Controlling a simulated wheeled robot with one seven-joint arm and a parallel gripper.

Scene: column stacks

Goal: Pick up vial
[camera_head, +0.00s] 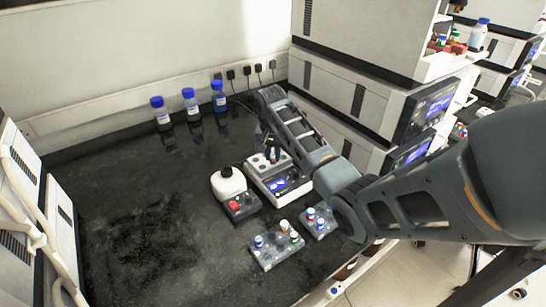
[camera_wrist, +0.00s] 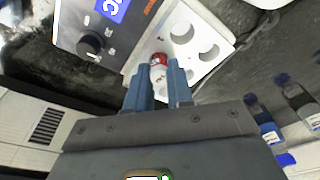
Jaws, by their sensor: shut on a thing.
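The vial (camera_wrist: 158,58) has a red cap and shows in the wrist view between the tips of my two blue-grey fingers. It is at the white block with round holes (camera_wrist: 190,48), which sits on an instrument with a dial and a blue screen; I cannot tell whether its lower part is still in a hole. My gripper (camera_wrist: 159,70) is shut on the vial near its cap. In the head view my gripper (camera_head: 272,150) is over the back of the white instrument (camera_head: 268,190), where the vial is too small and covered to make out clearly.
A white-topped device (camera_head: 228,184) stands left of the instrument. Two small racks (camera_head: 268,262) (camera_head: 322,230) with capped vials lie in front. Blue-capped bottles (camera_head: 190,104) stand by the back wall. Stacked instruments (camera_head: 380,100) rise at the right. The bench at left is clear.

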